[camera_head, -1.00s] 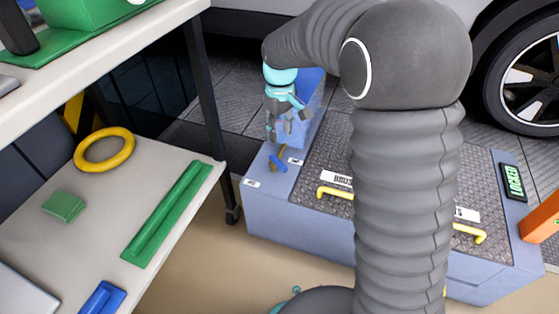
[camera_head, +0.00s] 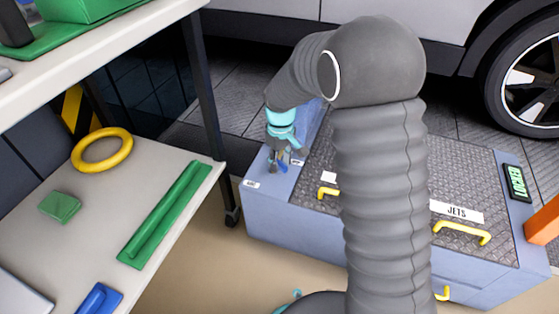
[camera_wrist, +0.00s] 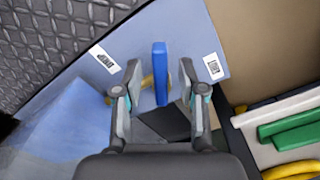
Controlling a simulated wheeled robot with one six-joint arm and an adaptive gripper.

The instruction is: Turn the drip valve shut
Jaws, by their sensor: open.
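The drip valve has a blue lever handle (camera_wrist: 160,73) on a brass-yellow body (camera_wrist: 147,82), at the left end of the blue-grey cabinet. In the wrist view the handle stands between the two open fingers of my gripper (camera_wrist: 161,82), with a gap visible on each side. In the head view my gripper (camera_head: 278,162) is at the valve, and the blue handle (camera_head: 283,168) shows partly beside the fingers. Two white labels lie near the valve; one, seen in the wrist view (camera_wrist: 102,57), appears to read DRIP.
The cabinet top (camera_head: 256,172) carries dark tread-plate lids with yellow handles (camera_head: 462,233) and a JETS label. A green LOCKED sign (camera_head: 516,182) is at its right. A bench shelf (camera_head: 95,220) at left holds a yellow ring (camera_head: 102,149) and a green tray (camera_head: 165,215). A car stands behind.

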